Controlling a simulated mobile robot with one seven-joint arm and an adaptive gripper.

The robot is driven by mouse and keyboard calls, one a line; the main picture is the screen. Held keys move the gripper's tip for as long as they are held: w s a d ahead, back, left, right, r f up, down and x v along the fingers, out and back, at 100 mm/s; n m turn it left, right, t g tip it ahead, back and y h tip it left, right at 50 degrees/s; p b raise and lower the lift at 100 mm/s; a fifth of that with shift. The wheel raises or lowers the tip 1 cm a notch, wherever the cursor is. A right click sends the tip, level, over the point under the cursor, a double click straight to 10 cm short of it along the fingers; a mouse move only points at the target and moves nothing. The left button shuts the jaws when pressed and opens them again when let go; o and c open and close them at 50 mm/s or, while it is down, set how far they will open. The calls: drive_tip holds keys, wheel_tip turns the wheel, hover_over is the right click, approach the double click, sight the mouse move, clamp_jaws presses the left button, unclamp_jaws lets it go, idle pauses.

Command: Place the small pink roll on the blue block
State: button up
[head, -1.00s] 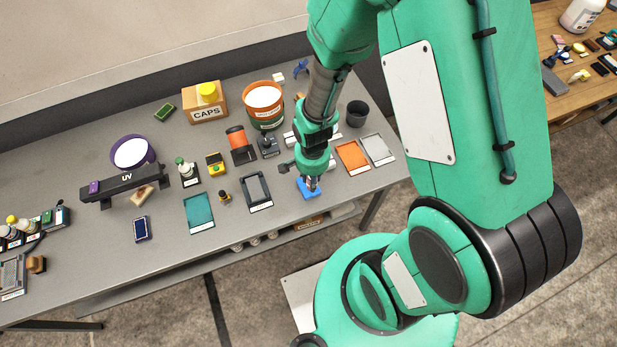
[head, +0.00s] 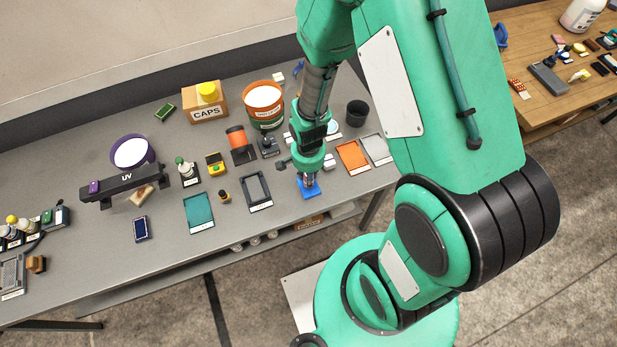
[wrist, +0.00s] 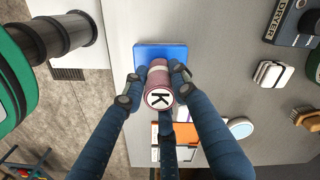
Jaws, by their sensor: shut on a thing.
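The small pink roll (wrist: 158,78), with a K on its pale end, is between the fingers of my gripper (wrist: 155,88) in the wrist view. The gripper is shut on it. The blue block (wrist: 150,52) lies right behind the roll in that view, partly covered by it. In the head view my gripper (head: 308,180) points down over the blue block (head: 312,191) near the table's front edge. The roll is hard to make out there. I cannot tell whether the roll touches the block.
An orange tray (head: 353,156) and a grey tray (head: 377,149) lie to the right. A black-framed tray (head: 256,189) and a teal tray (head: 199,212) lie to the left. A dark cup (head: 356,113) and an orange-rimmed bucket (head: 264,110) stand farther back.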

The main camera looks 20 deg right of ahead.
drive_tip(key=shift+f, duration=0.3)
drive_tip(key=shift+f, duration=0.15)
drive_tip(key=o, duration=1.2)
drive_tip(key=shift+c, duration=0.2)
wheel_tip(320, 180, up, 12)
drive_tip(key=shift+r+p, duration=0.2)
drive_tip(key=shift+p, duration=0.15)
